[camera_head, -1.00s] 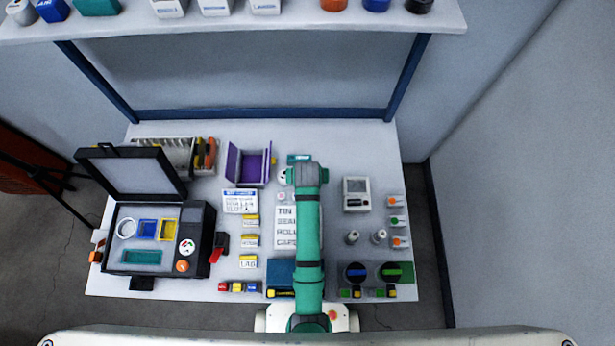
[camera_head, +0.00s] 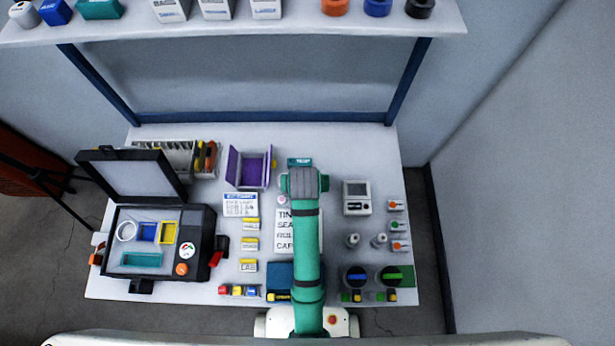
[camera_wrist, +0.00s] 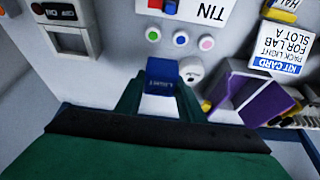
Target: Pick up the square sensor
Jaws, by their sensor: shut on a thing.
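The square sensor (camera_wrist: 163,73) is a blue block with a small printed label. In the wrist view it sits between the two green fingers of my gripper (camera_wrist: 162,88), which is shut on it. The table shows white just beyond it; I cannot tell how far above the table it is. In the head view my wrist (camera_head: 304,182) is over the back middle of the table and hides the fingers and the sensor. A round white part (camera_wrist: 193,72) stands close beside the right finger in the wrist view.
An open black case (camera_head: 202,228) with coloured slots is at the left. A grey meter (camera_head: 357,198) is to the right. A shelf (camera_head: 300,22) overhangs the back.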

